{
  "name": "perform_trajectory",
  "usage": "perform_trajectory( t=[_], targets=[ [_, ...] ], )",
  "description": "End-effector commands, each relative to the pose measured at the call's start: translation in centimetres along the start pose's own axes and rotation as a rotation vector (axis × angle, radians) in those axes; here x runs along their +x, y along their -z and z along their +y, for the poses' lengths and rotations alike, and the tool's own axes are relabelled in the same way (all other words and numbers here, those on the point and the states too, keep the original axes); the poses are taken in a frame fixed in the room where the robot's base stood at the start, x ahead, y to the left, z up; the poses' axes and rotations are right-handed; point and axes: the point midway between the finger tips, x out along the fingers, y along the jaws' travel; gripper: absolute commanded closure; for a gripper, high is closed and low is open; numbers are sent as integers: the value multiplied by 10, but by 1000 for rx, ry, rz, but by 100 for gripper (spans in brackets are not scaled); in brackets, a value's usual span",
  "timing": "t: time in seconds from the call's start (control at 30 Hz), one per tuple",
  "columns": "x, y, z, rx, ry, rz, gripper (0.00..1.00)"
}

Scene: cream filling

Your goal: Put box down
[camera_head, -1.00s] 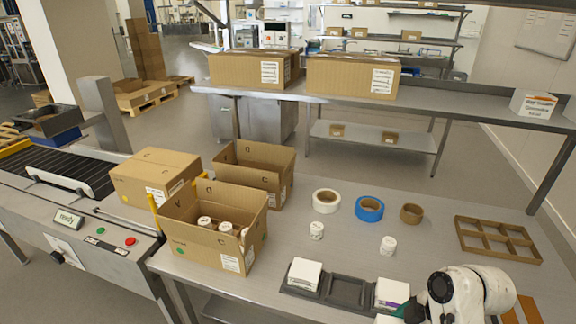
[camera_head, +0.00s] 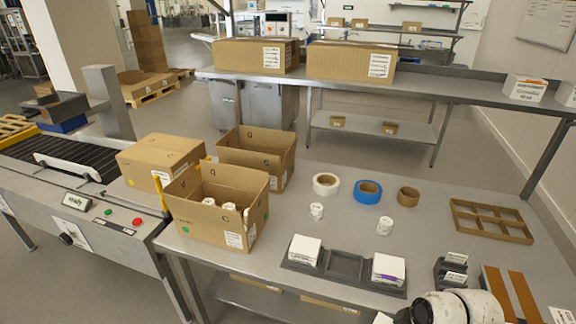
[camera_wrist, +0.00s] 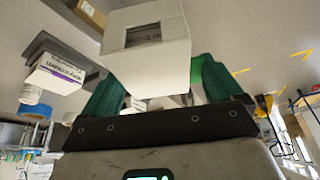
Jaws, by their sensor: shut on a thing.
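My gripper (camera_wrist: 158,92) has green fingers shut on a small white box (camera_wrist: 146,62), in the wrist view. The box has a dark label window. In the head view, my gripper is cut off at the bottom edge below the white arm; a white sliver there may be the held box. A dark tray (camera_head: 322,274) on the table holds a white box at its left (camera_head: 305,250) and one at its right (camera_head: 388,269); its middle slot (camera_head: 345,265) is empty. A box with purple print (camera_wrist: 58,74) shows left of the held box.
An open carton (camera_head: 207,219) holding white jars stands left of the tray, with another open carton (camera_head: 262,160) behind. Tape rolls (camera_head: 367,191), small white jars (camera_head: 384,226) and a brown divider (camera_head: 490,220) lie behind the tray. A dark holder (camera_head: 450,273) stands right.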

Motion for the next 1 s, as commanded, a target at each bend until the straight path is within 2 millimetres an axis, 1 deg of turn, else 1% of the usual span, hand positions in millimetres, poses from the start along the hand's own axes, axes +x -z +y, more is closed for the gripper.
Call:
perform_trajectory(
  t=[0.03, 0.17, 0.3, 0.5, 0.7, 1.0],
  targets=[
    [10, -4, -4, 44, -17, -2, 50],
    [30, -11, -10, 197, -80, -2, 50],
    [56, -19, -21, 409, -169, -2, 50],
    [81, -28, -34, 664, -278, -1, 50],
    [92, -31, -42, 805, -337, 1, 50],
    [93, -30, -45, 843, -351, 1, 50]
  ],
)
